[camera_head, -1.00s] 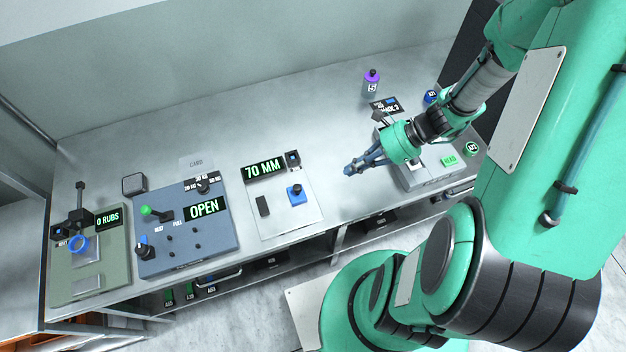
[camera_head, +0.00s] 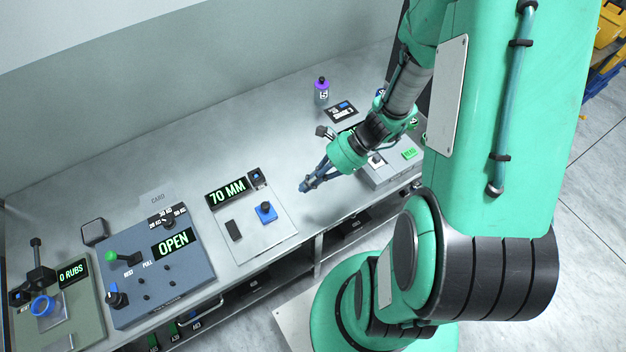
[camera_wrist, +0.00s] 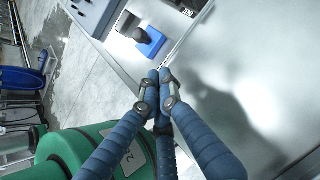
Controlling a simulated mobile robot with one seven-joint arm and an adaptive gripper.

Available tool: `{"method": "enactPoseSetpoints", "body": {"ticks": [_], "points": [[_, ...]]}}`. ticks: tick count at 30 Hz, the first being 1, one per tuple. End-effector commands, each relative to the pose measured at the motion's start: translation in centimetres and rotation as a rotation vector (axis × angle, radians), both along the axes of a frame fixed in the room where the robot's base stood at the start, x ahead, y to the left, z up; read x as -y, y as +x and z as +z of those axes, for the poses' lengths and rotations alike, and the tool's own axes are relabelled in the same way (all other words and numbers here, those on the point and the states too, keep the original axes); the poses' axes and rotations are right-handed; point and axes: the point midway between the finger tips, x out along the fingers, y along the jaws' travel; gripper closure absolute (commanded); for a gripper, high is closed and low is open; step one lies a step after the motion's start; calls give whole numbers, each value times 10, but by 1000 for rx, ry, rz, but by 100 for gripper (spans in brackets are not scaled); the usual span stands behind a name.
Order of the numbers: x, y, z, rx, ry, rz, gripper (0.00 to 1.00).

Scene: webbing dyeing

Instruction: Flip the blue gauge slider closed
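The blue gauge slider (camera_head: 266,212) is a blue block with a dark knob. It sits on the light gauge plate (camera_head: 262,236) beside the black "70 MM" display (camera_head: 227,191). In the wrist view the blue slider (camera_wrist: 150,42) shows near the top, ahead of the fingertips. My gripper (camera_head: 306,187) is above the bench, to the right of the plate and apart from the slider. In the wrist view my gripper's blue fingers (camera_wrist: 158,77) have their tips together with nothing seen between them.
A blue-grey panel (camera_head: 190,258) reading "OPEN" and a green panel (camera_head: 85,322) reading "0 RUBS" stand left of the gauge. A grey device (camera_head: 385,178) is under my arm at right. A purple-capped bottle (camera_head: 321,92) stands behind. Bare bench lies between gauge and device.

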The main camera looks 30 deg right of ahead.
Motion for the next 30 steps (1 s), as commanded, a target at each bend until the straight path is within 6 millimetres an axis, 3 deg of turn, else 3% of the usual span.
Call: {"method": "enactPoseSetpoints", "body": {"ticks": [12,21,30], "points": [[-44,11,-44,-2,-1,1,100],[-68,18,-42,0,-1,1,100],[-78,20,-41,-1,-1,-1,100]]}}
